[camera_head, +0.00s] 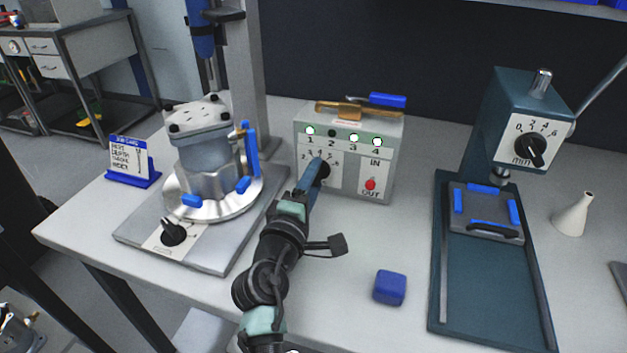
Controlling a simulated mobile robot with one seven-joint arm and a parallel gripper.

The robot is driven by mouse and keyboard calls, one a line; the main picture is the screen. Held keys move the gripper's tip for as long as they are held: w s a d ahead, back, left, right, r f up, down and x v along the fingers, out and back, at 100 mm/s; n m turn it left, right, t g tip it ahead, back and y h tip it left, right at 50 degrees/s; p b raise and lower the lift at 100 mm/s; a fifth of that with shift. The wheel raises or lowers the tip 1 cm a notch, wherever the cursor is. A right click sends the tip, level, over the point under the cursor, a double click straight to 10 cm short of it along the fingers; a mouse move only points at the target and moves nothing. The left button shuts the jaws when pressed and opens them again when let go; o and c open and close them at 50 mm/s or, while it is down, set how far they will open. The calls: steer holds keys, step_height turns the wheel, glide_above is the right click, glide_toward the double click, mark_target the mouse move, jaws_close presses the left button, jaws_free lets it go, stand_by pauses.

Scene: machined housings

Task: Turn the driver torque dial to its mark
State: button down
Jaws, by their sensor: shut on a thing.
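The grey control box (345,128) stands at the back middle of the bench. Its black dial knob (325,171) sits at the lower left of the front face, under the numbered lamps, with a number scale around it. My gripper (317,171) is at this dial and shut on its knob. The fingers and arm hide much of the knob and the left part of the scale, so I cannot read its pointer or a mark. The blue driver (202,35) hangs on a column above the bolted housing (205,150) at the left.
A black knob (172,232) is on the housing fixture's base. A blue block (389,288) lies right of my arm.

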steer(key=shift+c, duration=1.2)
jaws_free()
steer(key=v, duration=1.3)
steer(key=shift+p, duration=0.3)
